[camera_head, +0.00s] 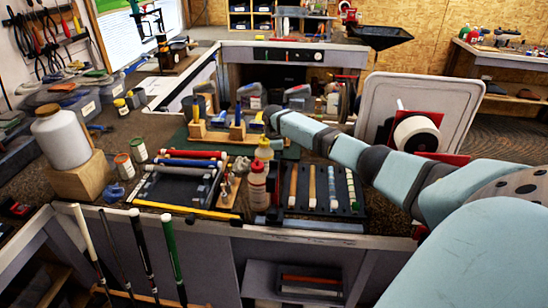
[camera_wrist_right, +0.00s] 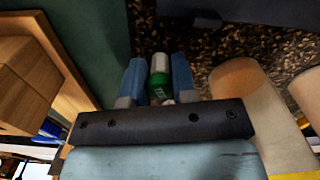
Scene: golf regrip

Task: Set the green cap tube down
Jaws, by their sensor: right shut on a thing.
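My right gripper (camera_wrist_right: 158,64) is shut on the green cap tube (camera_wrist_right: 161,83), which sits between its two blue fingers in the right wrist view. The tube shows a green part with a white part above it. In the head view my right arm reaches in from the right, and its gripper (camera_head: 270,118) is over the back middle of the bench, near the wooden blocks with blue-handled tools. The tube cannot be made out in that view. Whether it touches a surface is not clear. My left gripper is not in view.
A black rack (camera_head: 322,205) holds several grips. A wooden block (camera_wrist_right: 28,85) and a pale cylinder (camera_wrist_right: 240,90) flank the gripper in the wrist view.

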